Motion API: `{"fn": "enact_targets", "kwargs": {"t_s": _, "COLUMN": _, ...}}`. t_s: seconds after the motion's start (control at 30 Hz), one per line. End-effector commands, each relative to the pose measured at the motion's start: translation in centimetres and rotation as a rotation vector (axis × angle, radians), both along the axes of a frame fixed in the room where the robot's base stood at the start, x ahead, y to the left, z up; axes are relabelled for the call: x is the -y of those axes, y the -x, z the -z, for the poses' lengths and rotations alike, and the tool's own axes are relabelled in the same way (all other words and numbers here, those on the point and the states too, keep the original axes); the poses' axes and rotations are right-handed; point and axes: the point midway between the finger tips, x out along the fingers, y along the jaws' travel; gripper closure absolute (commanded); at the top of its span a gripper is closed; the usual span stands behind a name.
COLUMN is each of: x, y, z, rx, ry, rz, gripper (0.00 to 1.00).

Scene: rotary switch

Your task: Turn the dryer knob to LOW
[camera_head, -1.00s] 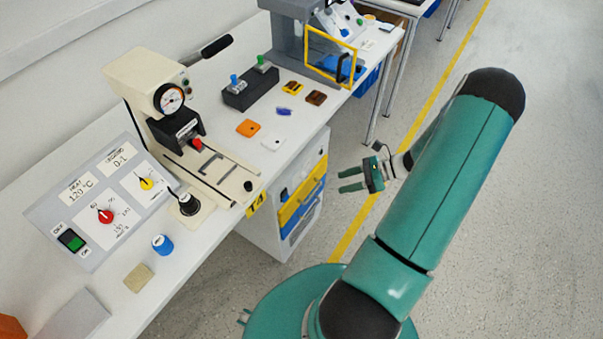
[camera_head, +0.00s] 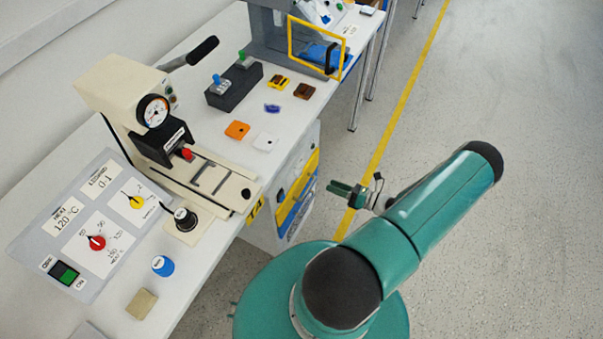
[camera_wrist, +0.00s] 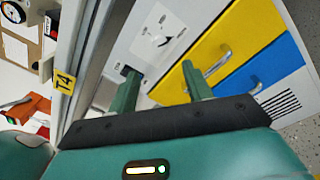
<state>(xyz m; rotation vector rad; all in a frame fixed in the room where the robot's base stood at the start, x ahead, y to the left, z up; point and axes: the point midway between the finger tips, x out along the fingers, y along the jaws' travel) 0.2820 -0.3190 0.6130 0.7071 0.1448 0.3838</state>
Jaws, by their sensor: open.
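My gripper (camera_head: 337,188) is open and empty, in the aisle in front of the workbench's cabinet. In the wrist view its two green fingers (camera_wrist: 161,84) point toward the cabinet front. A white plate with a small grey knob-like part (camera_wrist: 160,40) shows there beyond the fingertips, beside the yellow drawer; its setting cannot be read. The bench-top control panel (camera_head: 45,240) has a red knob (camera_head: 97,242) and a yellow knob (camera_head: 136,202). No dryer or LOW label is legible, so I cannot tell which knob is the dryer's. My gripper touches none of them.
The cabinet has a yellow drawer (camera_wrist: 222,45) and a blue drawer (camera_wrist: 275,72) with handles. A cream press (camera_head: 125,90), a black-knobbed stand (camera_head: 185,222) and a blue cap (camera_head: 162,265) are on the bench. The grey floor (camera_head: 500,250) at the right is clear.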

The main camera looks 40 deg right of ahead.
Motion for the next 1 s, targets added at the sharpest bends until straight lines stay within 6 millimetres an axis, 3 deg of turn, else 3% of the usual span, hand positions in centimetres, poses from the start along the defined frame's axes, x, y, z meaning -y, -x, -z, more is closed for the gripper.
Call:
{"fn": "enact_targets", "kwargs": {"t_s": 0.6, "x": -4.4, "y": -10.4, "z": 0.0, "rx": 0.0, "ry": 0.0, "rz": -0.006, "gripper": 0.5}}
{"fn": "enact_targets", "kwargs": {"t_s": 1.0, "x": -4.8, "y": -11.5, "z": 0.0, "rx": -0.002, "ry": 0.001, "rz": -0.004, "gripper": 0.5}}
